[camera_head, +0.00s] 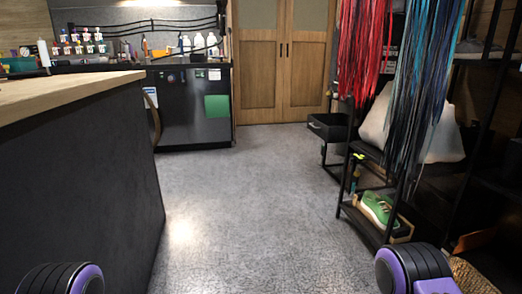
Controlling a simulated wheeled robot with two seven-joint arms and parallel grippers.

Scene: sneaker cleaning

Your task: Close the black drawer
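A black drawer (322,131) sticks out to the left from the dark shelving on the right side of the room, past the hanging red laces. It looks pulled open, and its open top shows. Its inside is dark, so I cannot tell what it holds. The drawer is some distance ahead of me. Only black and purple parts of my arms show at the bottom left and bottom right corners. Neither gripper is in view, and nothing of mine is near the drawer.
A counter with a wooden top (60,95) fills the left side. Red laces (365,50) and blue laces (425,80) hang at the right. Wooden doors (280,60) close the back. The grey floor (235,200) between is clear.

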